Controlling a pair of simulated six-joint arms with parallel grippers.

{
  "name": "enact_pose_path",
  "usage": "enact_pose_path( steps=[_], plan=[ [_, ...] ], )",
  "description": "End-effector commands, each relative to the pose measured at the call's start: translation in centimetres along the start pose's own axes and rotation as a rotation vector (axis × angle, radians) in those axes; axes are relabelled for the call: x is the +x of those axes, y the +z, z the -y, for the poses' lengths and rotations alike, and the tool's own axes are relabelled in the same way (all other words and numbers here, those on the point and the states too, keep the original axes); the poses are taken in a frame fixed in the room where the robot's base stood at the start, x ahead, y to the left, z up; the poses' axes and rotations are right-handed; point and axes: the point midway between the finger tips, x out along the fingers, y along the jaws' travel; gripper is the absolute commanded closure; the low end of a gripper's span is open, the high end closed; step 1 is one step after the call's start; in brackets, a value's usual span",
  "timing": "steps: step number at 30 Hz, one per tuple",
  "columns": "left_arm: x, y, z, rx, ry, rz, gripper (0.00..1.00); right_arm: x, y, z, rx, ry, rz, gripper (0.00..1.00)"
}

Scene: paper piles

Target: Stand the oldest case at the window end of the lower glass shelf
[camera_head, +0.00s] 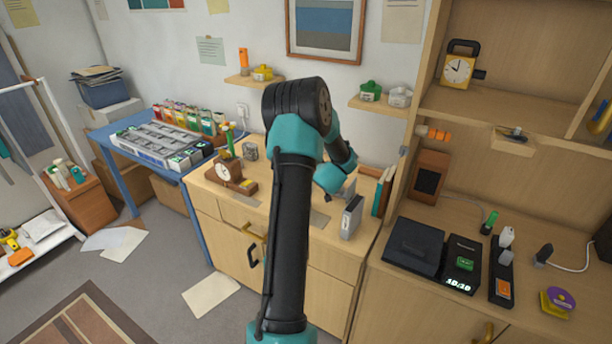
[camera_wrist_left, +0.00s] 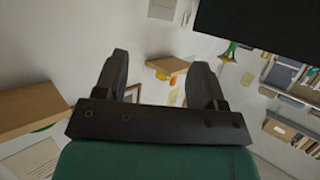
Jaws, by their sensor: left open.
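My left gripper (camera_wrist_left: 162,60) is open in the left wrist view, with nothing between its two dark fingers. In the head view a teal and black arm of mine (camera_head: 290,200) rises through the middle and bends down to the right over the wooden cabinet; its fingers are not clear there. A grey upright case-like box (camera_head: 352,216) stands at the cabinet's right side, near the arm's wrist but apart from it. I cannot tell which thing is the oldest case. No glass shelf or window is clearly seen. My right gripper is not seen.
Small wooden wall shelves (camera_head: 378,106) jut out behind. A blue table (camera_head: 119,143) with a grey tray is at left. A tall wooden shelf unit with black devices (camera_head: 414,246) is at right.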

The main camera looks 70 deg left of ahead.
Motion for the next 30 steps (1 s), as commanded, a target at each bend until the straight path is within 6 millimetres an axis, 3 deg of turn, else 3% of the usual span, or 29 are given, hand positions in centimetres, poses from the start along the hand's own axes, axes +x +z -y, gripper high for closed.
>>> enact_pose_path(
  steps=[6, 12, 24, 30],
  plan=[
    [3.8, 0.1, 0.0, 0.000, -0.001, 0.000, 0.36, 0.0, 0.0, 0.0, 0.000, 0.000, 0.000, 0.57],
    [6.2, 0.0, 0.0, -0.001, 0.000, 0.000, 0.36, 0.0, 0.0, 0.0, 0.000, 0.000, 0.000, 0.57],
    [6.5, 0.0, 0.0, 0.000, 0.000, 0.000, 0.36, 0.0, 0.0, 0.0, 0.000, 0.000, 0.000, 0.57],
    [8.3, 0.3, -0.2, 0.000, 0.000, 0.000, 0.36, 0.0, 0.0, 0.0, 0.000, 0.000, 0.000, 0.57]
  ],
)
